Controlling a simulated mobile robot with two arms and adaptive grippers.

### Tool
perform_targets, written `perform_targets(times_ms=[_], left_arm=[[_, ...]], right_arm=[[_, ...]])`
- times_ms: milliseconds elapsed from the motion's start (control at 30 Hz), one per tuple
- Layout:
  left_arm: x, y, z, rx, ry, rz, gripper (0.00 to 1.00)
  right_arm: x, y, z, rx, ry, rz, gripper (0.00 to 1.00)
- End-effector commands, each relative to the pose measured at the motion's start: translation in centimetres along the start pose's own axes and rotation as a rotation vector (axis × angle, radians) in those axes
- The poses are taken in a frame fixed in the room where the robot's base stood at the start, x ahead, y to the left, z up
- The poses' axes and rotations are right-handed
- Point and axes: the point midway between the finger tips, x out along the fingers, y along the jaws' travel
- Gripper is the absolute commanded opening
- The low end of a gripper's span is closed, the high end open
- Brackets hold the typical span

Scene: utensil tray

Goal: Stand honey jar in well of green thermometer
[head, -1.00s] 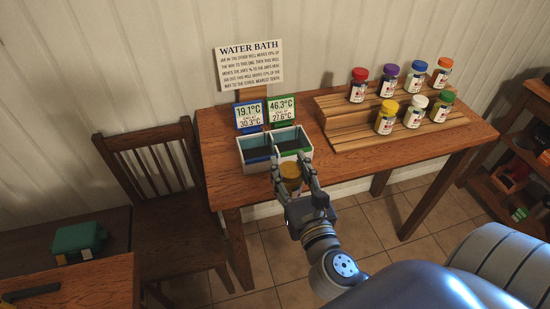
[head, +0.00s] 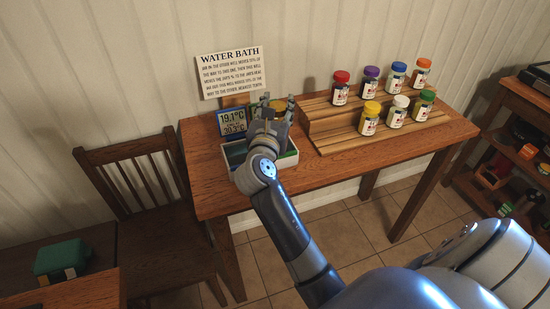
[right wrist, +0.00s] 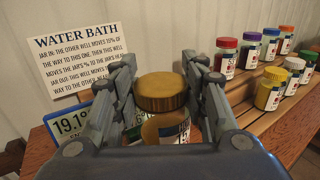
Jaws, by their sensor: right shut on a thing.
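The honey jar (right wrist: 163,92), amber with a gold lid, is upright between the fingers of my right gripper (head: 272,108), which is shut on it. In the head view, jar and gripper are over the back of the white two-well bath (head: 291,158), in front of the green thermometer's place. That thermometer (right wrist: 138,134) is mostly hidden by gripper and jar; a green edge shows in the wrist view. The blue thermometer (head: 232,122) reads 19.1°C and stands behind the left well. My arm hides much of the right well, and I cannot tell the jar's height above it. My left gripper is not in view.
A wooden stepped rack (head: 318,128) with several colour-lidded jars stands close right of the bath. The WATER BATH sign (head: 231,72) is behind. A chair (head: 135,165) stands left of the table. The table's right front (head: 400,160) is clear.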

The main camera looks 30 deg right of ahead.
Motion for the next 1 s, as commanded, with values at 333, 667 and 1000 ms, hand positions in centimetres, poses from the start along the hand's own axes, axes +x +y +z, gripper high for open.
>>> perform_targets(times_ms=[333,667,1000], left_arm=[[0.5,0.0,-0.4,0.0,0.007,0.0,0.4],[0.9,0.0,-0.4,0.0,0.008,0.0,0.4],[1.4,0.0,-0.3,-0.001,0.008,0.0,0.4]], right_arm=[[2.3,0.9,0.0,-0.003,0.0,-0.062,0.1],[2.2,0.9,-5.1,-0.003,-0.002,-0.062,0.1],[2.2,0.9,-8.9,-0.003,-0.002,-0.061,0.1]])
